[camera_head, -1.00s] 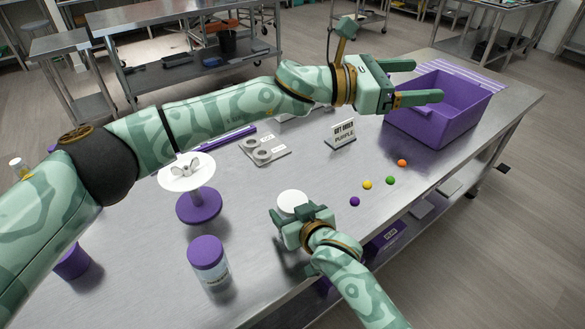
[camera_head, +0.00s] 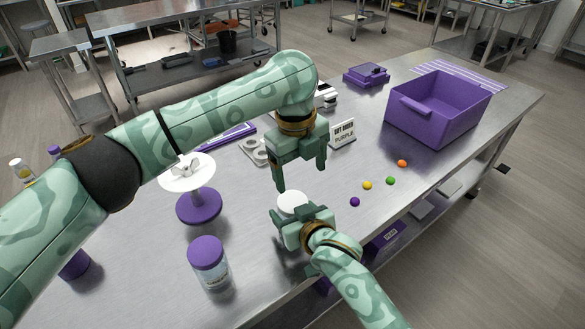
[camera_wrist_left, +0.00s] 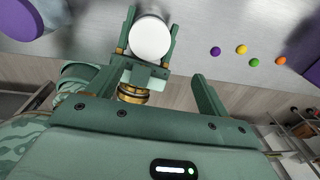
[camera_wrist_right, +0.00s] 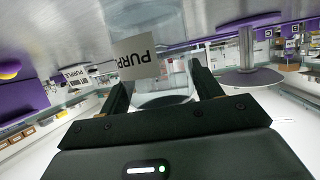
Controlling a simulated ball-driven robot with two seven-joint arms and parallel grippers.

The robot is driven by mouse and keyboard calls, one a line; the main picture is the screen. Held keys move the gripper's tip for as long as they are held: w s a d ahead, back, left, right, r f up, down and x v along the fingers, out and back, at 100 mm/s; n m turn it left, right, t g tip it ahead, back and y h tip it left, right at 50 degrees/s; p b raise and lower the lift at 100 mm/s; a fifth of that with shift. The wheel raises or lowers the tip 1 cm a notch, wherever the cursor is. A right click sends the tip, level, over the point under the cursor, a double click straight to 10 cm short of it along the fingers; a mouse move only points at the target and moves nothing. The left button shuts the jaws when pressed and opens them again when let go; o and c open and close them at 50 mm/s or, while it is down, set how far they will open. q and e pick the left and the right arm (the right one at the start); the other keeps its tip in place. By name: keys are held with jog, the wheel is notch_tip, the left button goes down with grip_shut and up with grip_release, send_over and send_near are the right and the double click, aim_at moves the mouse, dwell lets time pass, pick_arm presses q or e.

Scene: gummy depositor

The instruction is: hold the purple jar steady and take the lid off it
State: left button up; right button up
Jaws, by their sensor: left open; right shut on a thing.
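The purple jar is a clear jar with a label that starts "PURP" in the right wrist view (camera_wrist_right: 158,75). Its white lid (camera_head: 292,203) is on top in the head view and shows from above in the left wrist view (camera_wrist_left: 151,38). My right gripper (camera_head: 297,214) is shut around the jar, a finger on each side, and hides most of its body in the head view. My left gripper (camera_head: 301,180) is open and empty, fingers pointing down, above and slightly beyond the lid, apart from it.
A clear jar with a purple lid (camera_head: 207,252) stands at the front. A white-topped purple stand (camera_head: 198,207) is to the left. A "PURPLE" sign (camera_head: 343,134) stands behind my left gripper. Several coloured balls (camera_head: 367,185) lie to the right, before a purple bin (camera_head: 455,119).

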aim_at(292, 201)
pick_arm(q)
jog(key=shift+s+a+y, duration=0.1)
jog(key=shift+a+y, duration=0.2)
jog(key=shift+a, duration=0.25)
jog(key=shift+a+f, duration=0.2)
jog(key=shift+a, duration=0.05)
notch_tip(292, 201, down, 8)
jog(key=shift+r, duration=0.15)
jog(key=c, duration=1)
jog(key=n, duration=0.6)
jog(key=shift+r, duration=0.15)
jog(key=shift+r, duration=1)
